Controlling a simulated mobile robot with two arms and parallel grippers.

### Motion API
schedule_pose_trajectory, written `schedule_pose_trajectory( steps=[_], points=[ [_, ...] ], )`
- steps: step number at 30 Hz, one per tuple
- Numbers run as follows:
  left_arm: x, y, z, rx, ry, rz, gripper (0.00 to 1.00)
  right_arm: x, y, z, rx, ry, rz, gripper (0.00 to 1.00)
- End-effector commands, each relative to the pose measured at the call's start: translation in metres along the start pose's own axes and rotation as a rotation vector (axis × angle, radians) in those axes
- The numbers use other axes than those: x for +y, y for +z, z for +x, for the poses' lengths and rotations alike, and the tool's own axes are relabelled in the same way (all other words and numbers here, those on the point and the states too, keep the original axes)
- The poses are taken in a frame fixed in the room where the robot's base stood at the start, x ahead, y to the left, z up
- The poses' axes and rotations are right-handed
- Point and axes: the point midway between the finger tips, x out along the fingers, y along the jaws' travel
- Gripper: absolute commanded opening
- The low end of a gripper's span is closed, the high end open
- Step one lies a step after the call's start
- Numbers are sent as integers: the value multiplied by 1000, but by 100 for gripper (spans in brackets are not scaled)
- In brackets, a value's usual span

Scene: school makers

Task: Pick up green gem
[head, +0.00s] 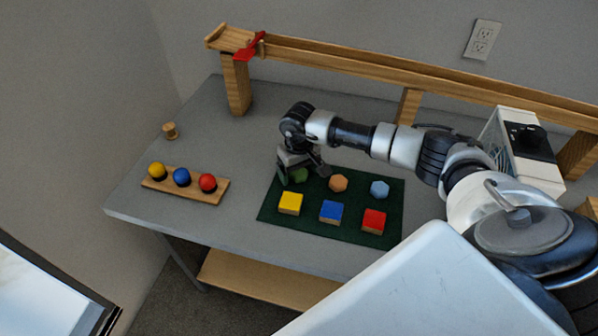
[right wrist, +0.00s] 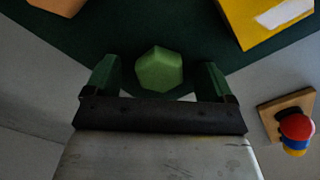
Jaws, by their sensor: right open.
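The green gem (right wrist: 159,70) lies on the dark green mat (head: 272,212). In the right wrist view it sits between the two fingers of my right gripper (right wrist: 159,80), with gaps on both sides. In the head view the green gem (head: 299,175) is partly hidden by my right gripper (head: 300,172), which points down at the mat's back left corner. The right gripper is open and holds nothing. My left gripper is not in view.
An orange gem (head: 338,183) and a light blue gem (head: 380,189) lie right of the green one. Yellow (head: 290,203), blue (head: 331,211) and red (head: 374,221) blocks stand in front. A wooden board (head: 213,194) with three balls lies left. A wooden track (head: 350,58) runs behind.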

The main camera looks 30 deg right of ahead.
Motion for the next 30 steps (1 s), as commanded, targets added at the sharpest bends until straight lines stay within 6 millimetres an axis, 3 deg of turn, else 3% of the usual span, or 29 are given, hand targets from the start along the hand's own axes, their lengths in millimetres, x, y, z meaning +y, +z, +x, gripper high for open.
schedule_pose_trajectory(
  steps=[5,15,23,30],
  points=[
    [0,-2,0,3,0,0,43,0,0,0,1,0,0,81],
    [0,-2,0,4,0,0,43,0,0,-1,1,0,1,31],
    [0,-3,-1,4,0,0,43,0,0,-3,1,0,1,31],
    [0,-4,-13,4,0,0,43,1,-1,-27,3,1,1,31]
  ],
)
